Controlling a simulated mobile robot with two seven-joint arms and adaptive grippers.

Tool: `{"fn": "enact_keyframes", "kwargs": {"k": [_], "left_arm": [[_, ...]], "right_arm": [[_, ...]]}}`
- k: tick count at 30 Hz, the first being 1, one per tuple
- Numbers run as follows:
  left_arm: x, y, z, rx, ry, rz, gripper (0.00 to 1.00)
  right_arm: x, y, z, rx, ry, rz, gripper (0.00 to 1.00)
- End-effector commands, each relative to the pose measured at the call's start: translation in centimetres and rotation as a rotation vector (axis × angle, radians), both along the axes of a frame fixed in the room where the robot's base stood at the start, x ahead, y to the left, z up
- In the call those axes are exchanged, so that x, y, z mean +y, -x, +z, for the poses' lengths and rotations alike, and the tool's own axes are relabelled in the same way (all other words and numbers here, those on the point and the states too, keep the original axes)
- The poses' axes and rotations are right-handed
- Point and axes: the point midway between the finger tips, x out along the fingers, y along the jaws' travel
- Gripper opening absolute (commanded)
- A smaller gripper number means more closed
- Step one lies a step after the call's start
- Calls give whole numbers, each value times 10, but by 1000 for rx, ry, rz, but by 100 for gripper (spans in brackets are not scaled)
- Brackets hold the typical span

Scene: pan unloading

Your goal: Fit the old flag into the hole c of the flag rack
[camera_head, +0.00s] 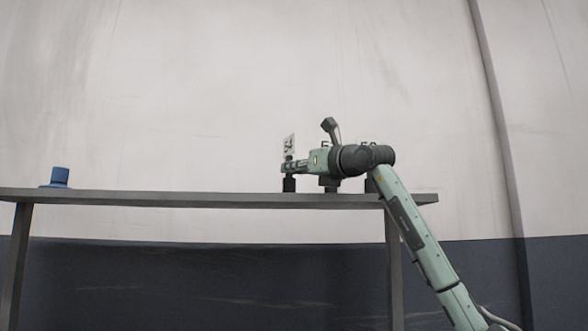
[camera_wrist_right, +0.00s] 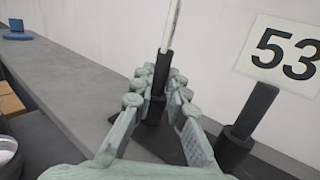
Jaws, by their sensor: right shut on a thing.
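My right gripper (camera_head: 291,166) is at the flag rack on the shelf, its arm rising from the lower right. In the right wrist view its fingers (camera_wrist_right: 163,78) are shut around the dark pole (camera_wrist_right: 164,66) of a flag, seen nearly edge-on as a thin white strip (camera_wrist_right: 173,22). That flag (camera_head: 289,143) stands upright in the head view, with dark marking. Its pole is in line with a black rack socket (camera_wrist_right: 153,110); I cannot tell how deep it sits. No hole letter is readable. My left gripper is not in view.
Another flag marked 53 (camera_wrist_right: 284,55) stands in a neighbouring black socket (camera_wrist_right: 234,146), close to my right finger. A blue object (camera_head: 59,177) stands at the shelf's far left. The grey shelf (camera_head: 180,197) between is clear. My arm hides parts of the rack.

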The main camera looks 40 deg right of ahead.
Motion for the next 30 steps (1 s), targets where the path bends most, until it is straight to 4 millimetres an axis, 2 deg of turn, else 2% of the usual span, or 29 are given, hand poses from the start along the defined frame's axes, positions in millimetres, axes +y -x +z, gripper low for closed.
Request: {"fn": "enact_keyframes", "kwargs": {"k": [2, 3, 8, 16, 20, 23, 30], "left_arm": [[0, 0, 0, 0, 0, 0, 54], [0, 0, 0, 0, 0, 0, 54], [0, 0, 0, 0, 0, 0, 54], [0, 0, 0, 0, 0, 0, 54], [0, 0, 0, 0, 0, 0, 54], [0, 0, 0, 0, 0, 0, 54], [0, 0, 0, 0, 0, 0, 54]], "right_arm": [[0, 0, 1, -1, 0, 0, 0], [0, 0, 1, -1, 0, 0, 19], [0, 0, 0, 0, 0, 0, 38], [0, 0, 0, 0, 0, 0, 38], [-1, 8, 0, -2, 1, -1, 38], [-2, 23, -2, -1, 4, -3, 38], [-4, 75, -8, 0, 5, -5, 38]]}}
